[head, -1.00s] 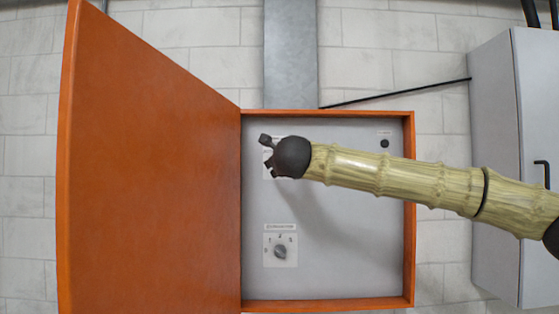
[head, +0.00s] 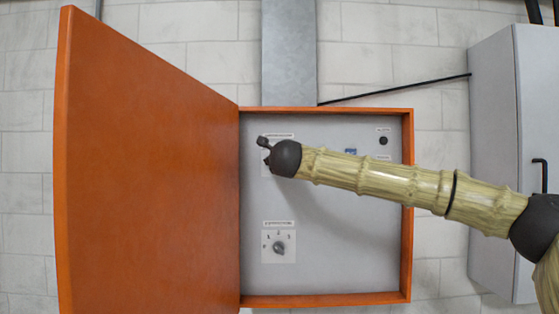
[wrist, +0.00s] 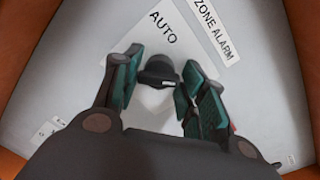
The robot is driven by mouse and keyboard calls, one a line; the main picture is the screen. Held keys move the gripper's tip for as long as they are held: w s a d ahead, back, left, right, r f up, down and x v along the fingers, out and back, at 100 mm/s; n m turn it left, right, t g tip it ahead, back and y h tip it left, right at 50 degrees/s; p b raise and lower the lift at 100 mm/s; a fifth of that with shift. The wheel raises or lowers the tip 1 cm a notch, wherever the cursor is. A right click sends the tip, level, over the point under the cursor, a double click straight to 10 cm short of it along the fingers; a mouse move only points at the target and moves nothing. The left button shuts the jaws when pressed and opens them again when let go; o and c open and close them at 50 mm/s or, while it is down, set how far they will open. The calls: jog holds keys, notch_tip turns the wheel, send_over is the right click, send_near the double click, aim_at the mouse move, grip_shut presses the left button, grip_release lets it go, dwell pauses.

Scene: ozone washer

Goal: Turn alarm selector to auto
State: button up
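In the wrist view the alarm selector is a dark round knob (wrist: 158,72) with a pale mark, on a white plate lettered AUTO (wrist: 163,38). A label strip reading "ZONE ALARM" (wrist: 213,36) is beside it. My gripper (wrist: 160,65) is open, with one finger on each side of the knob. The tips are close to the knob; I cannot tell whether they touch it. In the head view my gripper (head: 264,149) is at the upper left of the grey panel (head: 340,250) and hides this knob. The knob's exact pointing direction is unclear.
An orange box (head: 408,240) frames the panel, with its door (head: 145,170) swung open to the left. A second selector (head: 279,248) is lower on the panel. A small blue item (head: 350,151) and a black button (head: 383,141) are at upper right. A grey cabinet (head: 495,130) stands right.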

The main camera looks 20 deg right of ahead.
jog(key=c, duration=0.4)
jog(key=shift+r, duration=0.1)
jog(key=n+p, duration=0.5)
jog(key=n, duration=0.3)
jog(key=n+g+h+p, duration=0.1)
jog(key=n+p, duration=0.4)
jog(key=n, duration=0.4)
jog(key=shift+a+r+p, duration=0.1)
jog(key=shift+a+p, duration=0.05)
jog(key=shift+p, duration=0.15)
dwell(0.4)
jog(key=o, duration=0.9)
jog(key=shift+c, duration=0.2)
jog(key=shift+f, duration=0.2)
